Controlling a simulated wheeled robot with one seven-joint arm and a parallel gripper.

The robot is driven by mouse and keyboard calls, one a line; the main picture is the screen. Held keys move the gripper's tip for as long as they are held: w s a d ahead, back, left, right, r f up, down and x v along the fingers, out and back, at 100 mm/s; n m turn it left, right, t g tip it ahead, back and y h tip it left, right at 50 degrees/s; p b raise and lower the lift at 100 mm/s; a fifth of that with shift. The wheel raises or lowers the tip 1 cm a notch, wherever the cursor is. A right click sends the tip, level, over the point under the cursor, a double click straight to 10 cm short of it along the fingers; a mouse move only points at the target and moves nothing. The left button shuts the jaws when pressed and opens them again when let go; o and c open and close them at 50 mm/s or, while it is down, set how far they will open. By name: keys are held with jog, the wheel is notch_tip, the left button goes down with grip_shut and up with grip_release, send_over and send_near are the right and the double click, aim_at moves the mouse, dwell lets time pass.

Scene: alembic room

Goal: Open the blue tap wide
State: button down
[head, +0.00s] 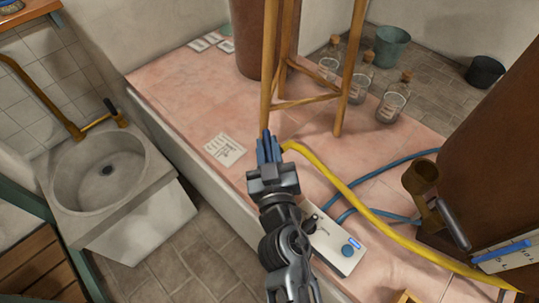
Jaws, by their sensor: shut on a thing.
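My gripper (269,150) is at the middle of the head view, above the pink tiled counter. Narrow blue parts show at its tips, and I take the blue piece between the fingers to be the blue tap (268,147). The jaws are shut on it. The gripper hides most of it, so its shape and how far it is turned cannot be told. The end of a yellow hose (345,190) lies just right of the fingertips; whether it joins the tap is hidden.
A wooden stand (343,85) rises just behind the gripper. Glass bottles (392,103) stand behind it. A white box (342,250) with a blue knob is right of my arm. Blue hoses (385,168) cross the counter. A stone basin (100,170) stands left.

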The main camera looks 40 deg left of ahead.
jog(key=shift+a+f+m+t+h+b, duration=0.15)
jog(key=shift+m+t+h+b, duration=0.5)
jog(key=shift+b, duration=1.5)
jog(key=shift+f+m+t+h+b, duration=0.15)
jog(key=shift+m+t+h+b, duration=0.45)
jog(key=shift+b, duration=1.55)
jog(key=m+h+b, duration=0.1)
jog(key=b, duration=0.1)
jog(key=t+h+b, duration=0.1)
jog(key=b, duration=0.2)
jog(key=shift+a+r+m+t+h, duration=0.1)
jog(key=shift+a+m+t+h, duration=0.05)
jog(key=shift+m+t+h, duration=0.15)
jog(key=m+h+b, duration=0.1)
jog(key=h+b, duration=0.1)
jog(key=m+t+h+b, duration=0.1)
jog(key=h+b, duration=0.1)
jog(key=shift+s+a+m+b, duration=0.15)
jog(key=shift+m+b, duration=0.1)
jog(key=shift+b, duration=0.05)
jog(key=shift+a+r+m+t+h+b, duration=0.1)
jog(key=shift+m+t+h+b, duration=0.35)
jog(key=shift+m+h+b, duration=0.85)
jog(key=shift+s+h+p, duration=0.1)
jog(key=shift+h+p, duration=0.2)
jog(key=shift+h, duration=0.25)
jog(key=c, duration=1)
grip_release()
jog(key=shift+c, duration=0.2)
jog(key=shift+s, duration=0.1)
